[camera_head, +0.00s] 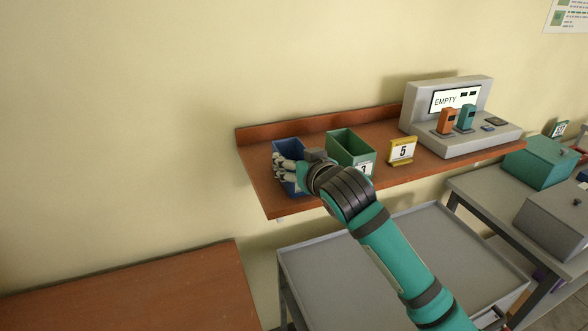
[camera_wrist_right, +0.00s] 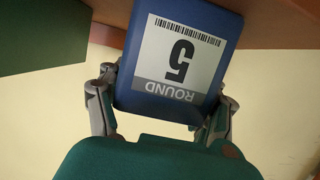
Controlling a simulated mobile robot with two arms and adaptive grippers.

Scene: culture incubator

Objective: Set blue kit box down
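The blue kit box (camera_head: 289,150) is at the left end of the brown wall shelf (camera_head: 313,126), left of a green box. My right gripper (camera_head: 287,170) reaches it from the front, and its fingers cover part of the box. In the right wrist view the blue kit box (camera_wrist_right: 185,107) shows a white label reading ROUND 5, upside down. There the right gripper's fingers (camera_wrist_right: 168,104) sit against both sides of the box, shut on it. I cannot tell whether the box's underside touches the shelf. My left gripper is not in view.
The green box (camera_head: 351,146), labelled 3, stands close to the right. A yellow number 5 sign (camera_head: 402,151) and a grey device (camera_head: 470,136) reading EMPTY are farther right. A grey table (camera_head: 440,225) stands below, and a brown tabletop (camera_head: 130,295) is at lower left.

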